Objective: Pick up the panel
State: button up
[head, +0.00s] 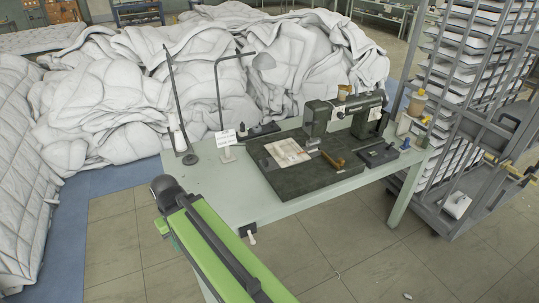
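A flat, pale piece with faint brown marks (287,153), which looks like the panel, lies on the dark bed (310,178) of a green sewing machine (345,113). It is left of the machine's head, and a small brown-yellow block (333,160) lies to its right. I cannot tell how thick or stiff the panel is. A green and black arm part, likely mine, reaches up from the bottom of the view, in front of the table. My gripper's fingers do not show.
The pale green table (215,185) carries a thin dark stand (178,100), a small white sign (225,137) and small items. Large white duvet heaps (110,100) fill the back. A rack of trays (465,90) stands right. Tiled floor (390,265) is open in front.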

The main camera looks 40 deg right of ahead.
aim_at(286, 153)
jog(key=u, duration=0.05)
jog(key=i, duration=1)
jog(key=u, duration=0.05)
